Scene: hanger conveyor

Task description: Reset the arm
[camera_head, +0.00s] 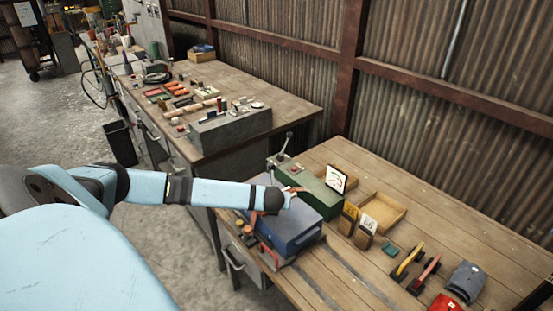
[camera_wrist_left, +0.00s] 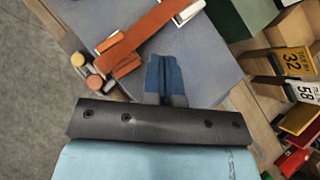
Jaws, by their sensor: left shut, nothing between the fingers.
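My left arm reaches in from the left in the head view. Its gripper (camera_head: 289,197) is over the blue box on the near workbench. In the left wrist view, the blue fingers of this gripper (camera_wrist_left: 165,78) are together with nothing between them. The grey-blue top of the box (camera_wrist_left: 215,75) lies behind the fingertips; I cannot tell whether they touch it. My right gripper is in neither view.
The blue box (camera_head: 290,232) sits beside a green box (camera_head: 318,198) on the near workbench (camera_head: 465,220). An orange handle (camera_wrist_left: 138,42) lies close to the fingers. Number cards (camera_head: 368,222) stand to the right. A cluttered bench (camera_head: 285,88) is behind.

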